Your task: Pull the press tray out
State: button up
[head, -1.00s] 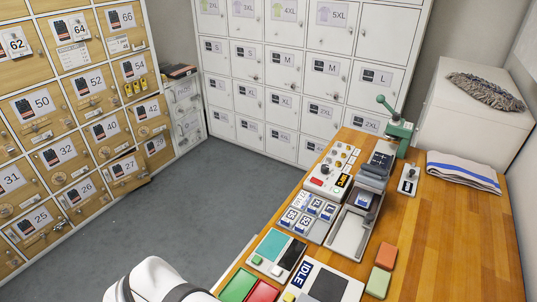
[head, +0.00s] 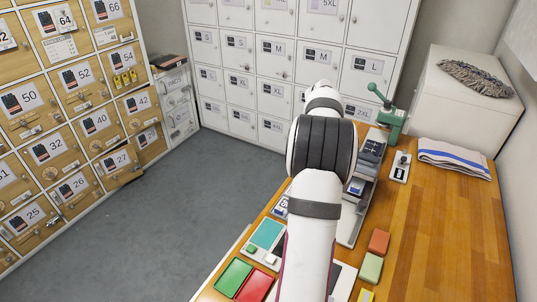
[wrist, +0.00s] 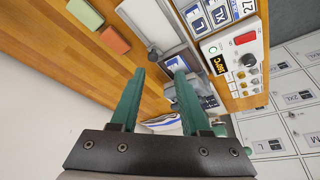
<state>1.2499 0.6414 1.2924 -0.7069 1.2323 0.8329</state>
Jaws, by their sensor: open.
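The pale grey press tray (head: 351,226) lies along the left part of the wooden bench, in front of the dark grey press (head: 371,160). My arm covers much of it in the head view. In the wrist view the tray (wrist: 152,18) shows as a pale panel beyond my fingertips, with a small grey knob-like part (wrist: 153,53) at its near edge. My gripper (wrist: 160,73) has two green fingers, spread apart with nothing held between them. The grey part lies between and just beyond the tips; contact cannot be told. The head view hides my gripper behind the arm.
A control box (wrist: 228,62) with a red button and display stands beside the tray. Green (head: 370,267) and orange blocks (head: 379,241), a small lever unit (head: 400,167), a green hand press (head: 391,112) and a folded towel (head: 455,157) are right of it.

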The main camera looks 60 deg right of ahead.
aim_at(363, 203)
jog(key=shift+m, duration=0.5)
jog(key=s+x, duration=0.1)
jog(key=x, duration=0.5)
jog(key=s+d+r+x, duration=0.1)
jog(key=x, duration=0.5)
jog(key=s+x, duration=0.1)
jog(key=x, duration=0.5)
jog(key=shift+s+d+r, duration=0.1)
jog(key=shift+s+d, duration=0.1)
jog(key=shift+d, duration=0.1)
grip_shut()
jog(key=shift+r, duration=0.1)
